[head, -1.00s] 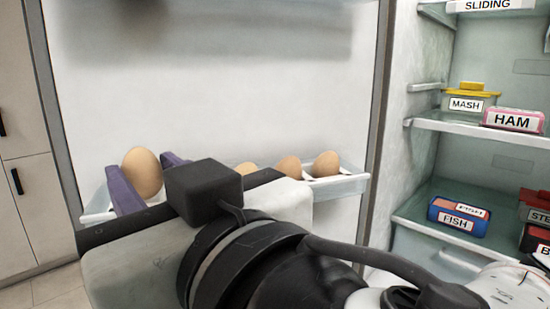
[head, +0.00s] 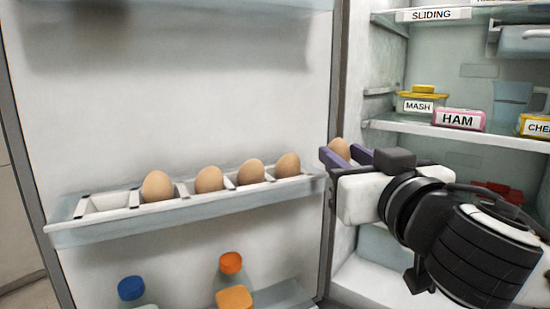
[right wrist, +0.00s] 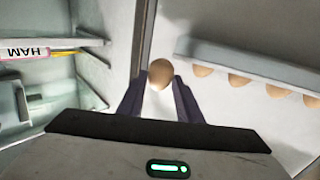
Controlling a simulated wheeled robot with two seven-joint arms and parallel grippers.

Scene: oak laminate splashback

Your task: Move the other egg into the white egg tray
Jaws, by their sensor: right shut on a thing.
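My right gripper (head: 341,154) is shut on a brown egg (head: 339,147), held between its purple fingers near the hinge side of the open fridge door. In the right wrist view the egg (right wrist: 160,71) sticks out past the fingertips. The white egg tray (head: 108,202) sits in the door shelf to the left of the gripper. Several eggs (head: 209,179) stand in its compartments, and the leftmost compartment looks empty. The held egg is apart from the tray, to its right. My left gripper is not in view.
The fridge interior is at the right, with a MASH tub (head: 419,103) and a HAM pack (head: 459,119) on a shelf (head: 400,126). Below the tray, the lower door shelf holds containers with blue (head: 131,288) and orange (head: 230,263) caps. The space above the tray is clear.

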